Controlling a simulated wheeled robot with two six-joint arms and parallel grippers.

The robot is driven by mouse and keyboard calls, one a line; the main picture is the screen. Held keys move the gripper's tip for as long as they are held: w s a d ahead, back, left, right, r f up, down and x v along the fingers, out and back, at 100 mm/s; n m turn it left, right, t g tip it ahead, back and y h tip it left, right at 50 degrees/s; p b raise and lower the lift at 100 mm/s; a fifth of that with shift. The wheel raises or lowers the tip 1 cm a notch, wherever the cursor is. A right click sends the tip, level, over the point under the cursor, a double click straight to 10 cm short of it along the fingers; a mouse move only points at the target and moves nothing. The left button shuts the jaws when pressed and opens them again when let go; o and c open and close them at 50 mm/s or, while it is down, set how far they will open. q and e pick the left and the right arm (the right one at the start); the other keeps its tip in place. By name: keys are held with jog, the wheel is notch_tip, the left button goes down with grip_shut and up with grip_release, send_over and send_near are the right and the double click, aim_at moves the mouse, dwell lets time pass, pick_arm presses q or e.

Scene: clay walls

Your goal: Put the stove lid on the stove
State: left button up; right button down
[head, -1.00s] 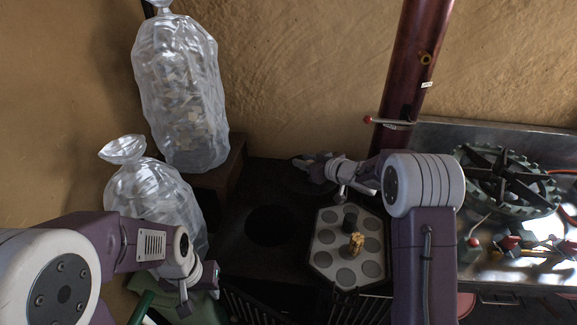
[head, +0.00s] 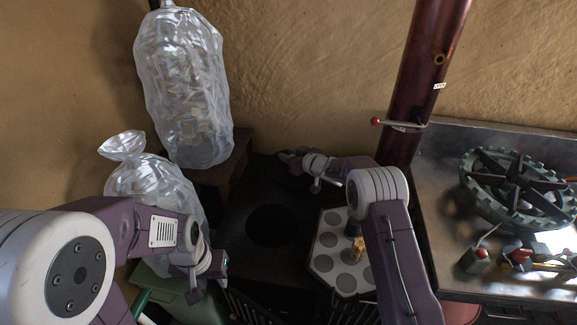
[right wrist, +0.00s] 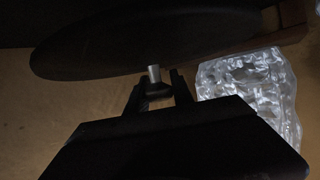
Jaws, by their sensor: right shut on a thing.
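The stove is the black appliance in the middle of the head view; its flat top (head: 238,222) has a round dark opening (head: 270,225). The stove lid (right wrist: 150,45) is a dark, flat disc in the right wrist view, with a small metal knob (right wrist: 153,74). My right gripper (head: 289,158) is shut on that knob, over the back of the stove top; its fingers also show in the right wrist view (right wrist: 158,88). In the head view the lid does not stand out from the black stove. My left gripper (head: 218,264) hangs at the stove's left; its jaw gap is unclear.
Clear plastic bags stand at the left, one on a brown block (head: 222,172). A light hexagonal plate (head: 325,262) with round pads lies right of the opening. A red-brown pipe (head: 425,70) rises behind. A metal counter (head: 440,200) at right holds a gas burner (head: 515,188).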

notch_tip(320, 180, down, 3)
jog(key=shift+f+b, duration=0.15)
jog(key=shift+b, duration=0.7)
jog(key=shift+f, duration=0.35)
jog(key=shift+w, duration=0.1)
jog(key=shift+r, duration=0.1)
jog(key=c, duration=1.1)
grip_release()
jog(key=shift+f, duration=0.3)
